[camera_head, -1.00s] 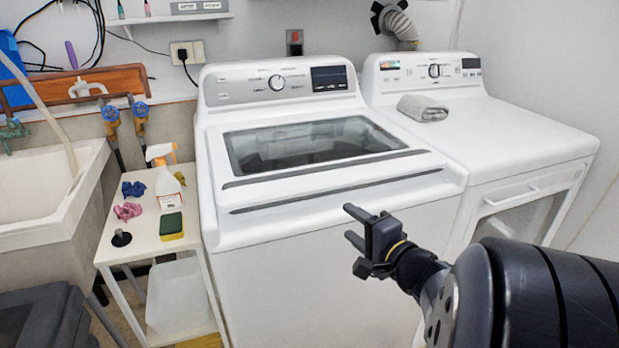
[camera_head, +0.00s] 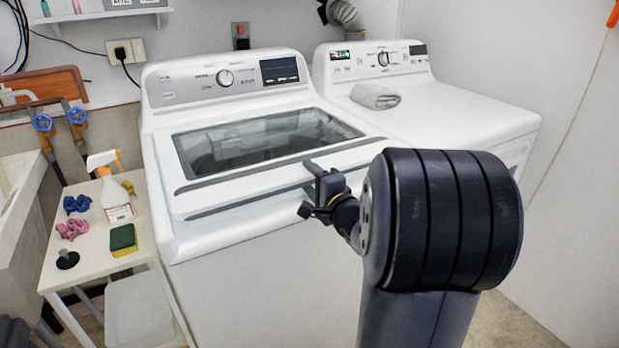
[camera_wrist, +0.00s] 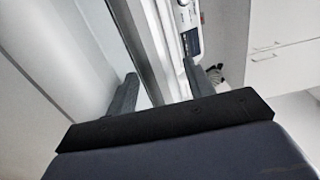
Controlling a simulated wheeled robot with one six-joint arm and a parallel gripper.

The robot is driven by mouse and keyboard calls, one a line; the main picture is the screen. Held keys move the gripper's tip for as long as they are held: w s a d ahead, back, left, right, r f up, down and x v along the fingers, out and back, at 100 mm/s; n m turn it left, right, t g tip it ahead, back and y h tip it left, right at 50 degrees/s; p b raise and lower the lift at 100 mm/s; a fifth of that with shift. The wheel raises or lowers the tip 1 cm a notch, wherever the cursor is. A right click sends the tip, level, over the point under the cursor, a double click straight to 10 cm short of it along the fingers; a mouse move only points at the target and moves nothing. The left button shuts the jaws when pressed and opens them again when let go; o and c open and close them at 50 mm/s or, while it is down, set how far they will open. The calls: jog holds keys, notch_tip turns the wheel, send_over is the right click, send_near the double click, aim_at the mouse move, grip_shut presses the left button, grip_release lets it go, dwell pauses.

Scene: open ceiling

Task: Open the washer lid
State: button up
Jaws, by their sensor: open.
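The white washer (camera_head: 215,240) stands in the middle of the head view. Its lid (camera_head: 260,140), with a dark glass window, is shut and lies flat on the top. A dark grey strip (camera_head: 235,203) runs along the lid's front side. My gripper (camera_head: 309,178) is open and empty at the front right of the lid, close to the strip's right end. I cannot tell whether it touches the lid. In the wrist view the two fingers (camera_wrist: 160,75) are apart, with a pale edge and a dark band of the washer between them.
A white dryer (camera_head: 440,115) stands right of the washer, with a folded grey towel (camera_head: 375,96) on top. On the left a small table (camera_head: 85,245) holds a spray bottle (camera_head: 116,200), a sponge (camera_head: 123,240) and cloths. The washer's control panel (camera_head: 225,80) rises at the back.

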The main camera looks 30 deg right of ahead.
jog(key=shift+w, duration=0.4)
jog(key=shift+c, duration=0.2)
grip_shut()
